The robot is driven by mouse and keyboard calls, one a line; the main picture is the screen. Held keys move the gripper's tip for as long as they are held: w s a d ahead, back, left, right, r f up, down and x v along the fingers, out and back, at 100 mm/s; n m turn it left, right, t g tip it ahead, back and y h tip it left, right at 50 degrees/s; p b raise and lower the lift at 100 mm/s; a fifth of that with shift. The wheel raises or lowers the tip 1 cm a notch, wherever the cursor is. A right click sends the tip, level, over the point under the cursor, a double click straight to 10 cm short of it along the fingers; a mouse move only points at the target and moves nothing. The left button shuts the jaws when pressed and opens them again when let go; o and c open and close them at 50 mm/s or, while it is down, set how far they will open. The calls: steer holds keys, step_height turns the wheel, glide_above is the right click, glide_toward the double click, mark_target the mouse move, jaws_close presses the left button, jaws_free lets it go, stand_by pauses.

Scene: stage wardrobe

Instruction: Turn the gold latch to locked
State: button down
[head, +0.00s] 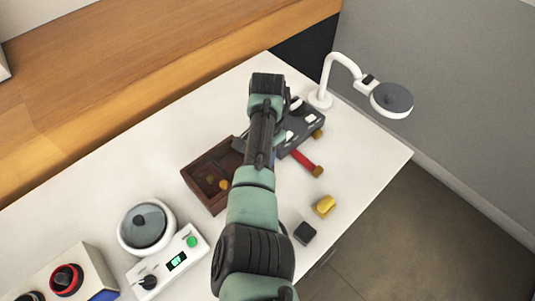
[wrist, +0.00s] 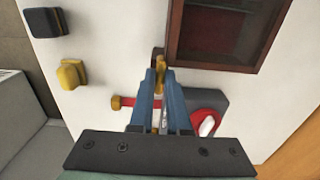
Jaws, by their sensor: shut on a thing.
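My gripper (wrist: 160,78) has its two blue fingers closed on a small gold piece, which I take as the gold latch (wrist: 160,74). A brown rounded end (wrist: 158,53) shows just beyond the fingertips, beside the dark red-brown box (wrist: 172,30). The fingers hide much of the latch, so I cannot tell its turn position. In the head view the box (head: 197,188) stands open-topped at the middle of the table. My arm covers the gripper and the spot where it holds.
A grey panel (wrist: 217,98) with a red disc and a red bar (wrist: 127,101) with a gold end are close to the fingers. A yellow piece (head: 323,206) and a black block (head: 305,232) lie near the front edge. A white lamp (head: 322,98) stands behind.

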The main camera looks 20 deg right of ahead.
steer(key=shift+r, duration=0.1)
stand_by(0.3)
steer(key=c, duration=0.9)
jaws_free()
step_height(320, 180, up, 13)
steer(key=shift+f, duration=0.1)
